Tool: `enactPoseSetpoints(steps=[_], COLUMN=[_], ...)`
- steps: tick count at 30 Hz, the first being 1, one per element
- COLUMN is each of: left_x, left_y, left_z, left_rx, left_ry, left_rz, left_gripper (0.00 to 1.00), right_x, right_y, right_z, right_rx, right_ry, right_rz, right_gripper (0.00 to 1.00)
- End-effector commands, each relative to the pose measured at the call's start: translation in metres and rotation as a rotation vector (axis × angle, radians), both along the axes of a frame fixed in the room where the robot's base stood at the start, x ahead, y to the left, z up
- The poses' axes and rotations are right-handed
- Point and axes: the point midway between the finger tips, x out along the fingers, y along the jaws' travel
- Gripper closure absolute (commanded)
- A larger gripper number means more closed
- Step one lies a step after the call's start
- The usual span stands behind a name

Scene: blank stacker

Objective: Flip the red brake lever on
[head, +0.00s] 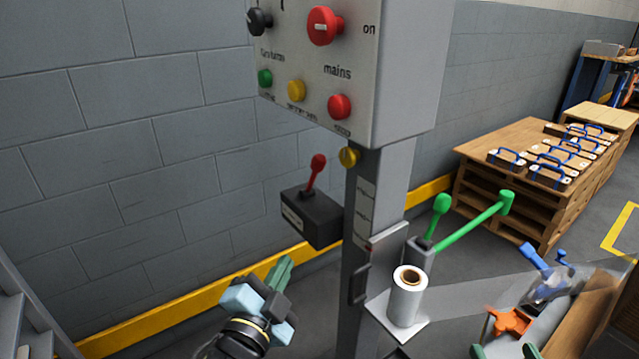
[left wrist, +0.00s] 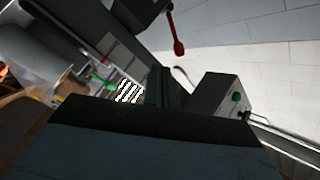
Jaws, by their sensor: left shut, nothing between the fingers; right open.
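The red brake lever (head: 317,170) stands up, leaning slightly right, from a black box (head: 313,215) on the left of the grey post. In the left wrist view the red lever (left wrist: 176,38) shows at the top, beside its dark box (left wrist: 132,12). My left gripper (head: 283,268) is below and in front of the box, apart from the lever. Its green fingers are shut with nothing between them; they also show in the left wrist view (left wrist: 163,85). Two green fingertips of my right gripper (head: 505,352) show at the bottom edge, apart and open.
A grey control panel (head: 330,70) with buttons and a red mains knob hangs above the lever. The post (head: 368,210) stands right of the box. Green levers (head: 470,225) and a white roll (head: 407,298) are further right.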

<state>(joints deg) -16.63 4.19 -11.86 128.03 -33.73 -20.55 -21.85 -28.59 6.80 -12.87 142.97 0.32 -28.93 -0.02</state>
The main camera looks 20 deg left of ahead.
Motion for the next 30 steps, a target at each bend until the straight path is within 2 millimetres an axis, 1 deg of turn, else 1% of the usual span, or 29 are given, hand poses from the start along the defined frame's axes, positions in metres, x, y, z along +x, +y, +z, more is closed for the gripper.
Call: enactPoseSetpoints(steps=[1,3,6,9,12,16,25,28,30], left_x=[0.015,0.03,0.048,0.06,0.066,0.069,0.07,0.076,0.084], left_y=[0.0,-0.003,-0.009,-0.016,-0.021,-0.023,-0.023,-0.023,-0.024], left_z=[0.004,0.009,0.015,0.017,0.018,0.018,0.019,0.021,0.024], left_rx=[0.165,0.389,0.663,0.86,0.975,1.025,1.021,1.02,1.02], left_ry=[-0.052,-0.115,-0.183,-0.227,-0.252,-0.261,-0.261,-0.262,-0.263], left_rz=[0.024,0.053,0.084,0.104,0.114,0.117,0.117,0.117,0.118], left_gripper=[1.0,1.0,1.0,1.0,1.0,1.0,1.0,1.0,1.0], right_x=[0.0,0.001,0.001,0.001,0.001,0.002,0.002,0.001,0.001], right_y=[0.001,0.002,0.002,0.003,0.003,0.003,0.003,0.003,0.003], right_z=[0.002,0.005,0.01,0.013,0.015,0.015,0.015,0.015,0.013], right_rx=[0.004,0.011,0.018,0.024,0.026,0.027,0.027,0.025,0.021], right_ry=[-0.016,-0.036,-0.062,-0.08,-0.088,-0.092,-0.091,-0.084,-0.071], right_rz=[0.002,0.003,0.004,0.006,0.007,0.007,0.007,0.007,0.006], right_gripper=[0.43,0.43,0.43,0.43,0.43,0.43,0.43,0.43,0.43])
